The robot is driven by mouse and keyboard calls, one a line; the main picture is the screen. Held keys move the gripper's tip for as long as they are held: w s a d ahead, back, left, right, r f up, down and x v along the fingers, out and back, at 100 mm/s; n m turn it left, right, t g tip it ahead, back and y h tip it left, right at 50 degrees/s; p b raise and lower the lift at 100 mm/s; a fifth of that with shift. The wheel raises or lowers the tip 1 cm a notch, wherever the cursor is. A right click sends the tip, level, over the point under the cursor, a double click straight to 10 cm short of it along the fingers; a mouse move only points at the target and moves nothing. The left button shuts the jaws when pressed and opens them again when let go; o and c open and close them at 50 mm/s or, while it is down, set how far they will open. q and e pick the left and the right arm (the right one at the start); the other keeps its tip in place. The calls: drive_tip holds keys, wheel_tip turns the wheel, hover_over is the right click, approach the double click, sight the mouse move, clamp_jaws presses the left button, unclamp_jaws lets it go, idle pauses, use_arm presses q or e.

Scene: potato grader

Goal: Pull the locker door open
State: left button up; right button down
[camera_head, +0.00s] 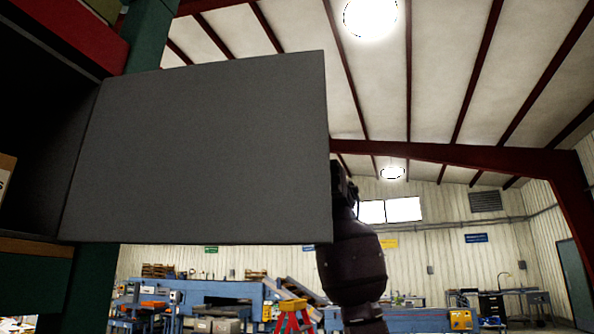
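The locker door (200,150) is a flat dark grey panel that fills the left middle of the head view. It stands open, hinged at its left edge beside the dark locker opening (40,150). My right gripper (343,186) is at the door's free right edge, at the end of a dark arm coming up from the bottom. The door's edge partly covers it, so its fingers and any contact with the door cannot be made out. My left gripper is not in view.
A cardboard box (6,177) shows inside the locker at the far left. A green post (150,35) rises behind the door. Blue workbenches (215,290) and a red stepladder (292,316) stand far back in the hall. The space right of my arm looks free.

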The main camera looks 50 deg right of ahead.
idle(0.3)
drive_tip(key=c, duration=1.1)
unclamp_jaws()
drive_tip(key=shift+d, duration=0.1)
drive_tip(key=d, duration=0.3)
drive_tip(key=w+d, duration=0.1)
drive_tip(key=d, duration=0.6)
drive_tip(key=shift+w+d, duration=0.25)
drive_tip(key=shift+w, duration=0.1)
